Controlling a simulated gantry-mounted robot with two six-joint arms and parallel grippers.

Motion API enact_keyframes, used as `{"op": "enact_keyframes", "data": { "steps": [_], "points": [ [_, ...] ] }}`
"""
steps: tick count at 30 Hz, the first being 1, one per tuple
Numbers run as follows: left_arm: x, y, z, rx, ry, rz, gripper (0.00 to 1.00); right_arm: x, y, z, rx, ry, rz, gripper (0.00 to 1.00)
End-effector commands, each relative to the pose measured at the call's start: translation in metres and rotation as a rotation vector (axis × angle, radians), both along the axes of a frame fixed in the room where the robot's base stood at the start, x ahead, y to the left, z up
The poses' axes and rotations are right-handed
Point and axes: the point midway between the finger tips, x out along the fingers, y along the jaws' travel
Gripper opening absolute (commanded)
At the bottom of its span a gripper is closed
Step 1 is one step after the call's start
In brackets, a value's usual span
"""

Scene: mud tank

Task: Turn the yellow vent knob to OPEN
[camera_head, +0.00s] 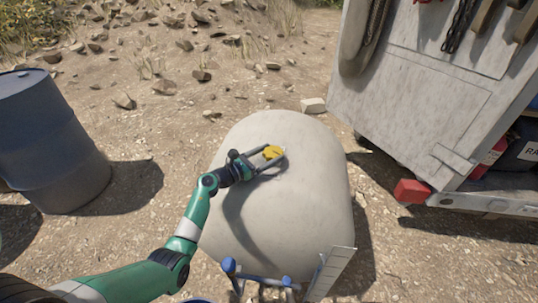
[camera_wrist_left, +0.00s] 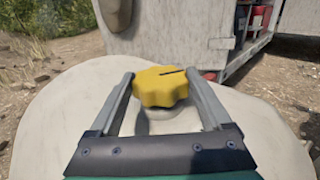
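The yellow vent knob (camera_head: 272,152) sits on top of the pale rounded tank (camera_head: 300,215). In the left wrist view the knob (camera_wrist_left: 160,87) is lobed, with a dark line across its top right, and stands on a short pale neck. My left gripper (camera_head: 268,156) is at the knob, and in the left wrist view its two fingers (camera_wrist_left: 162,85) stand open on either side. Slim gaps seem to show between the fingers and the knob. No OPEN marking can be read. My right gripper is not in view.
A dark blue-grey barrel (camera_head: 48,140) stands at the left. A grey trailer (camera_head: 425,85) with hanging tools and a red block (camera_head: 412,191) is at the right. A blue fitting and a pale plate (camera_head: 330,273) are at the tank's near end. Stony ground lies behind.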

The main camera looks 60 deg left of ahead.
Motion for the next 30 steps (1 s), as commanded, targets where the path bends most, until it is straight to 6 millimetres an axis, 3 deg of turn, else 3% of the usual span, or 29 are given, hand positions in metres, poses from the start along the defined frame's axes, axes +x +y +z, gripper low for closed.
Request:
{"op": "enact_keyframes", "data": {
  "steps": [1, 7, 17, 30],
  "points": [
    [0.000, 0.000, 0.000, 0.000, 0.000, 0.000, 0.60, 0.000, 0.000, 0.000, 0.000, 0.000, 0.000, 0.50],
    [0.000, 0.000, 0.000, 0.000, 0.000, 0.000, 0.26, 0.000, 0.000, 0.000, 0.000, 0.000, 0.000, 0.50],
    [0.001, -0.002, 0.003, -0.001, 0.001, 0.044, 0.26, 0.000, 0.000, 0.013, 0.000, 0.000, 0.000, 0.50],
    [0.005, -0.009, 0.005, -0.004, 0.004, 0.347, 0.27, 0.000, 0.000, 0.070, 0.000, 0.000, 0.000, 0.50]
  ]
}}
